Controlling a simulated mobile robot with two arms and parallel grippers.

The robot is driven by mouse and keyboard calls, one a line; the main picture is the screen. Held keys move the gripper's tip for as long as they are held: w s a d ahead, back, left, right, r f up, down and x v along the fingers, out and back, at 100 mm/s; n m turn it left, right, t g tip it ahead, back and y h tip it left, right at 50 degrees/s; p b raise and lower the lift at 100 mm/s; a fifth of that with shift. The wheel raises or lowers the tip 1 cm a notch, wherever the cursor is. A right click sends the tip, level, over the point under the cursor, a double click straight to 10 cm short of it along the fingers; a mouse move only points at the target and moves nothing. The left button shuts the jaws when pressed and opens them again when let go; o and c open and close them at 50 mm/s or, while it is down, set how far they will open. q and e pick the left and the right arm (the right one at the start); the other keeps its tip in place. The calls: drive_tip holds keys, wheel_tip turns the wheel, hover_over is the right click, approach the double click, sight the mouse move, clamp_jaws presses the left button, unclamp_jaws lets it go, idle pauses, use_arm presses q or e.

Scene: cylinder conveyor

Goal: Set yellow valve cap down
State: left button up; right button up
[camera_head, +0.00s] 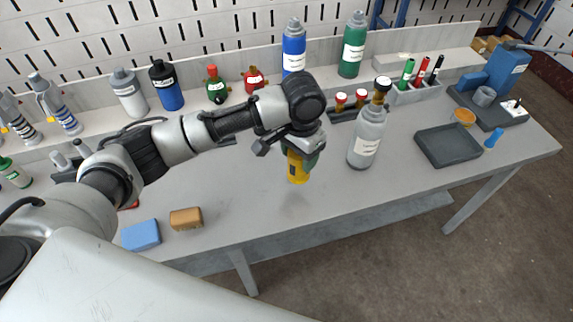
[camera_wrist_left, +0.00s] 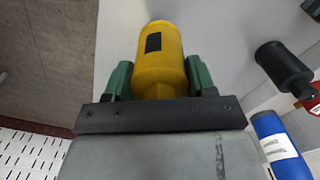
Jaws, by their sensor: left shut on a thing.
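The yellow valve cap (camera_head: 298,168) is a yellow cylinder with a dark patch on its side. My left gripper (camera_head: 297,157) is shut on it and holds it upright over the bare middle of the bench. In the head view a faint shadow lies below the cap, so it appears to be a little above the surface. In the left wrist view the cap (camera_wrist_left: 161,62) sits between the green fingers of my left gripper (camera_wrist_left: 160,80). My right gripper is not in view.
A grey bottle (camera_head: 366,140) stands just right of the cap. A dark tray (camera_head: 470,158) lies farther right. A blue block (camera_head: 141,236) and a brown block (camera_head: 186,219) lie near the front left edge. The bench (camera_head: 260,215) is clear in front of the cap.

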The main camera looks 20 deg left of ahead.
use_arm(q)
drive_tip(key=a+f, duration=0.1)
drive_tip(key=f, duration=0.1)
drive_tip(key=a+f, duration=0.1)
drive_tip(key=w+a+f, duration=0.1)
drive_tip(key=f, duration=0.1)
drive_tip(key=shift+a+f, duration=0.1)
drive_tip(key=shift+f, duration=0.2)
drive_tip(key=shift+w+f, duration=0.1)
drive_tip(key=shift+f, duration=0.1)
drive_tip(key=o, duration=1.3)
drive_tip(key=shift+f, duration=0.15)
wheel_tip(320, 180, up, 12)
drive_tip(key=shift+r, duration=0.15)
